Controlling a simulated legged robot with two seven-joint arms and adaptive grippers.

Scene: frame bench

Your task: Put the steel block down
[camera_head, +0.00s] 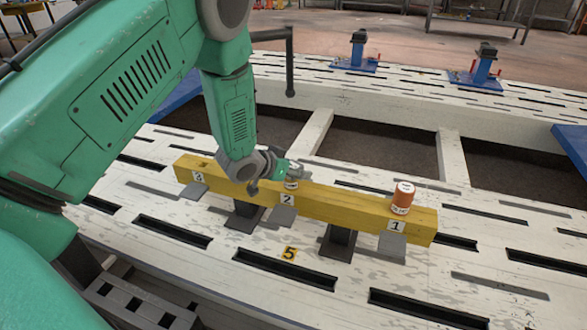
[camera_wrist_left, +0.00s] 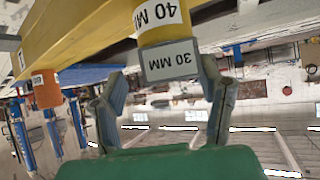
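The steel block (camera_wrist_left: 171,62) is grey with a "30 MM" label. In the left wrist view, which is upside down, it sits against the end of a yellow-banded cylinder (camera_wrist_left: 158,20) marked "40 MM". This cylinder (camera_head: 291,184) stands on the yellow beam (camera_head: 330,204) by label 2 in the head view. My left gripper (camera_wrist_left: 160,70) is open, with one finger on each side of the block. The left finger shows a gap; the right one is close, and contact is unclear. In the head view the left gripper (camera_head: 281,170) partly hides the block. My right gripper is out of view.
An orange-and-white cylinder (camera_head: 403,197) stands on the beam by label 1. The beam rests on dark supports (camera_head: 338,242) above a white slotted bench (camera_head: 200,262). A tag "5" (camera_head: 290,253) lies in front. Blue clamps (camera_head: 482,72) stand at the back.

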